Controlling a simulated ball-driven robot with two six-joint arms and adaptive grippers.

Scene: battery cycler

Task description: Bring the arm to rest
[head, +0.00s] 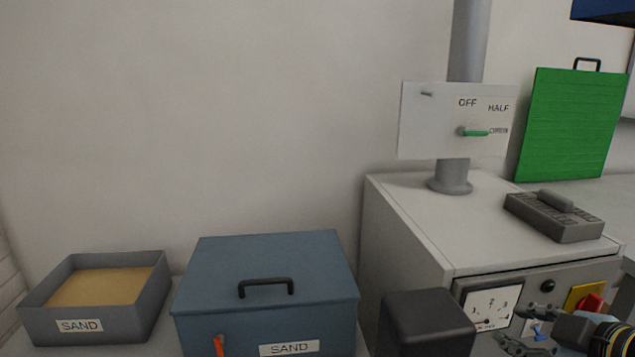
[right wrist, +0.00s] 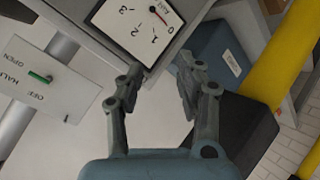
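My right gripper (head: 516,328) is at the lower right of the head view, in front of the grey cabinet (head: 400,225). In the right wrist view its two fingers (right wrist: 160,72) stand apart with nothing between them. The white dial meter (head: 488,304) is just left of the gripper in the head view. The meter also shows beyond the fingertips in the right wrist view (right wrist: 136,28). My left gripper is in neither view.
A dark block (head: 428,322) stands left of the meter. A blue lidded sand box (head: 265,265) and an open sand tray (head: 150,302) are to the left. The cabinet carries a keypad (head: 552,220) and a post with a switch plate (head: 430,135). A red-and-yellow switch (head: 588,302) is near the gripper.

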